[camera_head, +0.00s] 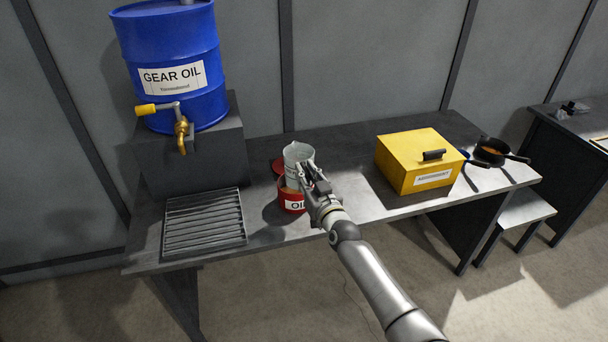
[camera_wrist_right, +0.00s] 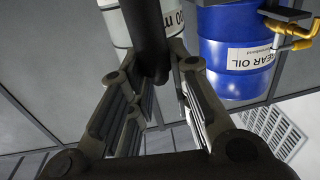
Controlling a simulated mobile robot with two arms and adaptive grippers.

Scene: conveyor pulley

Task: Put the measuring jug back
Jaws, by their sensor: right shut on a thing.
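The measuring jug (camera_head: 297,155) is a pale grey-white vessel with markings. It is at the red container labelled OIL (camera_head: 290,201), its upper part showing above the red rim; I cannot tell whether it rests inside or is held just above. My right gripper (camera_head: 308,178) is shut on the jug's dark handle, reaching it from the front right. In the right wrist view the jug (camera_wrist_right: 117,28) is behind the dark handle (camera_wrist_right: 148,35), which lies between the fingers. The gripper hides part of the jug and red container. My left gripper is not in view.
A blue GEAR OIL drum (camera_head: 170,68) with a brass tap (camera_head: 181,135) stands on a dark block at the left. A slatted drip grate (camera_head: 204,222) lies in front. A yellow box (camera_head: 418,160) and a dark pan (camera_head: 492,151) are at the right. Bare table lies between.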

